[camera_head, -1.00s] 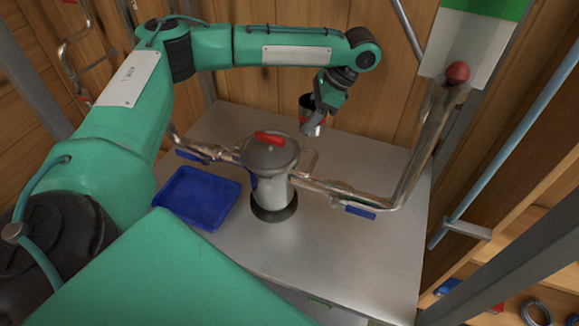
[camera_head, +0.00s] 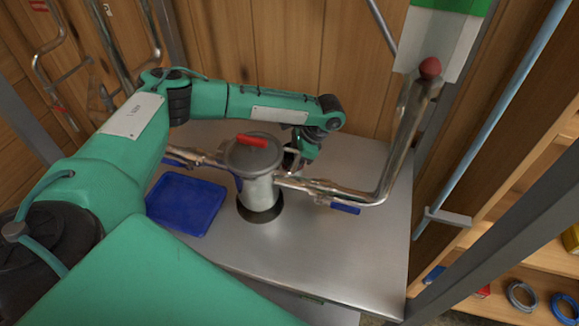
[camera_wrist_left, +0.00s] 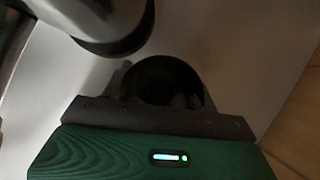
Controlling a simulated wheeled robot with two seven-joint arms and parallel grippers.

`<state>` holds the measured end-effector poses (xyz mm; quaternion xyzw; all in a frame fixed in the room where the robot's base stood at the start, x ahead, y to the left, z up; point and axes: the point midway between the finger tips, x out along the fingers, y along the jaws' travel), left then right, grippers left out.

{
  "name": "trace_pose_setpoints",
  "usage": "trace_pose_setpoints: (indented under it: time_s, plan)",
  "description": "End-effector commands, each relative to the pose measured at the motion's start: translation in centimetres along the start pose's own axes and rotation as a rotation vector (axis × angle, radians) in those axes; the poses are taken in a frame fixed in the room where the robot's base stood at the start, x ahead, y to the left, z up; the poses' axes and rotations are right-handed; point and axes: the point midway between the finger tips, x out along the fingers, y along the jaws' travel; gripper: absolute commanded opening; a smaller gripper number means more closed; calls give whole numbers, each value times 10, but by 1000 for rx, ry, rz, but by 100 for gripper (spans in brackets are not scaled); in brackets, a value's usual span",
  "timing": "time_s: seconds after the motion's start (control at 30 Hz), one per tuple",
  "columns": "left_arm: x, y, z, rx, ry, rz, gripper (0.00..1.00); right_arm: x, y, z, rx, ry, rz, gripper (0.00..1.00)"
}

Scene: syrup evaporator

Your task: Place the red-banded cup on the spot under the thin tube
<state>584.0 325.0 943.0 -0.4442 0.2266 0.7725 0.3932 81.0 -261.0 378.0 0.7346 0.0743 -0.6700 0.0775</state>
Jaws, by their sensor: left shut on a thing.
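My left gripper (camera_head: 291,160) reaches down behind the grey vessel (camera_head: 262,190) with the red top handle, low over the metal table (camera_head: 350,245). It is shut on the cup, which shows in the left wrist view as a dark round opening (camera_wrist_left: 165,80). In the head view the vessel and its pipe hide most of the cup, and its red band cannot be made out. I cannot tell whether the cup touches the table. The thin tube and the spot under it cannot be clearly picked out. My right gripper is not in view.
A blue tray (camera_head: 187,205) lies left of the vessel. Pipes with blue levers leave the vessel on both sides; the right pipe (camera_head: 395,150) bends up to a red knob. The table's front right is clear. A wooden wall stands close behind.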

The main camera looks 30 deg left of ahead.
Motion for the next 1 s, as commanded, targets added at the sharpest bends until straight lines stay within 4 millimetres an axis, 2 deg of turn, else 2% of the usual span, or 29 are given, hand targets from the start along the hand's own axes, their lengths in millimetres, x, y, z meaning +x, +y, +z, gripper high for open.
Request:
trace_pose_setpoints:
  time_s: [0.2,0.57,0.6,0.7,1.0]
  plan:
    - [26,0,-15,0,-1,1,37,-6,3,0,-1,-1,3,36]
    - [30,0,-18,0,0,1,37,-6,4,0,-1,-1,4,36]
    - [31,0,-18,0,0,1,64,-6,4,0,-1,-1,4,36]
    - [31,0,-18,0,0,0,81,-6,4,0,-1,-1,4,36]
    - [30,0,-17,0,0,0,81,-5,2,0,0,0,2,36]
